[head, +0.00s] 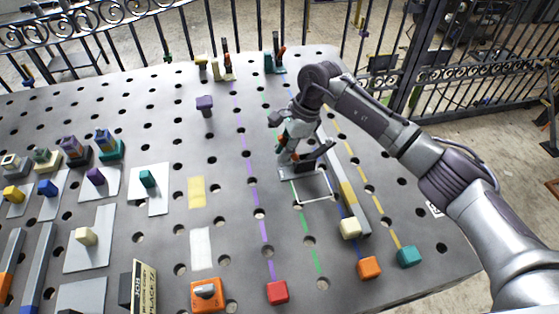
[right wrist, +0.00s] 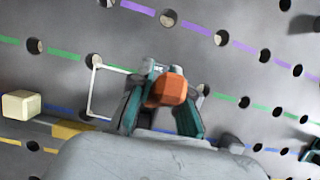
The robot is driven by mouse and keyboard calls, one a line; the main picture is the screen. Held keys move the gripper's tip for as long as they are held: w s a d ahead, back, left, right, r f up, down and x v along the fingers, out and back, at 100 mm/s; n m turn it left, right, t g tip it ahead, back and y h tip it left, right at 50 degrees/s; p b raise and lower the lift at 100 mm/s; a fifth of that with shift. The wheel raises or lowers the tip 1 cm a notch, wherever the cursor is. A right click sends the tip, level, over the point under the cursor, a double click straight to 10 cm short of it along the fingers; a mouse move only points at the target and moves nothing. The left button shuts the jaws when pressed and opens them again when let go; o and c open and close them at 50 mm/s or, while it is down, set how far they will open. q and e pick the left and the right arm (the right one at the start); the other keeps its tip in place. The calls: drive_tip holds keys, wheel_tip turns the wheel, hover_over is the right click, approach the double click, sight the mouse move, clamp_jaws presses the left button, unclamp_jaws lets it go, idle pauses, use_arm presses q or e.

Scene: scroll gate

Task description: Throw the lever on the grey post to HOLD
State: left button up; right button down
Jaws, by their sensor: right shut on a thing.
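My right gripper (head: 285,152) is low over the middle of the pegboard table, beside the white square outline (head: 316,187). In the right wrist view its two fingers (right wrist: 162,105) are closed around an orange block-shaped piece (right wrist: 168,89). The fingers hide most of this piece, and I cannot tell whether it is the lever's end. A grey base (head: 293,172) shows under the gripper at the outline's edge. I cannot make out a HOLD mark or the lever's position. My left gripper is not in view.
Several small upright fixtures (head: 275,62) stand along the far edge. A red block (head: 277,292), an orange block (head: 369,267) and a teal block (head: 408,256) sit near the front. Coloured blocks and plates crowd the left.

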drive_tip(key=shift+w+d+r+g+y+b, duration=0.15)
drive_tip(key=shift+d+y+b, duration=0.35)
drive_tip(key=shift+b, duration=0.4)
drive_tip(key=shift+w+d+g+y+b, duration=0.15)
drive_tip(key=shift+d+y+b, duration=0.1)
drive_tip(key=shift+y+b, duration=0.5)
drive_tip(key=shift+s+d+r+b, duration=0.15)
drive_tip(key=shift+r+b, duration=0.1)
drive_tip(key=shift+b, duration=0.4)
